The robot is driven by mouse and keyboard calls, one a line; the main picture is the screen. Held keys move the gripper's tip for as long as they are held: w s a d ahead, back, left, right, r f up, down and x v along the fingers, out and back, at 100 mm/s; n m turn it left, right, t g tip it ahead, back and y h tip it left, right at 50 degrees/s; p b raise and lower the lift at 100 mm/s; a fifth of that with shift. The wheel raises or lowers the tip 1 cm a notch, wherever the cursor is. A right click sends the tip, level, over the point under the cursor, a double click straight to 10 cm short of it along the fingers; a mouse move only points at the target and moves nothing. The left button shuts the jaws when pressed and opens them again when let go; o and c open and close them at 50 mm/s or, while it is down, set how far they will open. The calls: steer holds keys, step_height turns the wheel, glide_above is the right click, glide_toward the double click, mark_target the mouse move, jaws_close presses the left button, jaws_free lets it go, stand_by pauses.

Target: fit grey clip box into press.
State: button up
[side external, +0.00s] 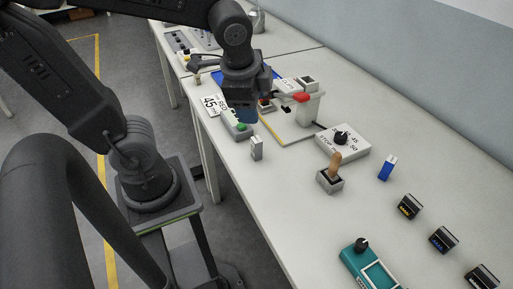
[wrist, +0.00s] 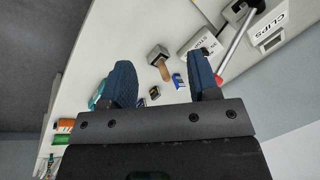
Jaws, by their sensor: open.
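A small grey box (side external: 256,148), which looks like the grey clip box, stands upright on the table near its left edge; I cannot make it out in the wrist view. The press (side external: 309,108) is a pale upright block with a red-tipped lever on a flat base, behind my gripper. In the side view my gripper (side external: 246,113) hangs above the table, left of the press, and hides part of that area.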

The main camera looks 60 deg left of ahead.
mark_target(257, 139)
steer(key=w+a+f+m+g+y, duration=0.1)
steer(key=a+f+m, duration=0.1)
steer(key=f, duration=0.4)
steer(key=w+a+f+m+g+y, duration=0.1)
steer(key=w+a+f+m, duration=0.1)
steer(key=f+m, duration=0.3)
steer(key=w+a+f+m+g, duration=0.1)
steer(key=a+f+m, duration=0.2)
steer(key=f, duration=0.4)
steer(key=shift+w+f+y, duration=0.15)
steer(key=shift+w+y, duration=0.2)
steer(key=shift+y, duration=0.05)
jaws_close()
